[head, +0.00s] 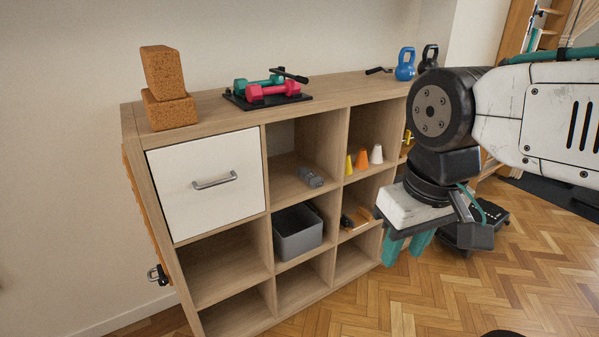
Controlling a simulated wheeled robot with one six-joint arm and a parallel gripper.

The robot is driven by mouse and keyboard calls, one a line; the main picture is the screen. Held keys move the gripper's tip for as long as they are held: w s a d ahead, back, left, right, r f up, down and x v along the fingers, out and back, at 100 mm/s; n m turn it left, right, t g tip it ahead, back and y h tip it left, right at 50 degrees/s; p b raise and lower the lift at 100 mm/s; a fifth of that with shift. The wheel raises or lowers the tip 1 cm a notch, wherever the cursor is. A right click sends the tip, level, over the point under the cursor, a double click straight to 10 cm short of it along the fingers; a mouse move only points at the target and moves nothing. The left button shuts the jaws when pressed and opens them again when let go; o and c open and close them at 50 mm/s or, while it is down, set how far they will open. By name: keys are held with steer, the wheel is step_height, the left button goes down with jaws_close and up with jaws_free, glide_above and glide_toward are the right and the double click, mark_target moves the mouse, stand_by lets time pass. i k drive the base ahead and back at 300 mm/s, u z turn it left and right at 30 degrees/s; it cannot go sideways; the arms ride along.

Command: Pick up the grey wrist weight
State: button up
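The grey wrist weight (310,176) appears to be the small grey rolled object lying in the upper middle compartment of the wooden shelf unit (216,110). It lies near the front of that compartment, right of the white drawer. My gripper (405,250) hangs in front of the shelf's right end, to the right of and lower in the picture than the weight. It points down with its two teal fingers apart, and nothing shows between them. It is well apart from the weight.
A white drawer front (207,186) fills the upper left. A grey bin (298,232) sits below the weight. Small cones (362,160) stand in the compartment to its right. Cork blocks (168,108), dumbbells (270,92) on a black tray and kettlebells (405,66) stand on top. Parquet floor is open in front.

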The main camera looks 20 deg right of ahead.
mark_target(311, 177)
steer(key=z, duration=0.6)
steer(key=i, duration=1.15)
steer(key=z, duration=0.15)
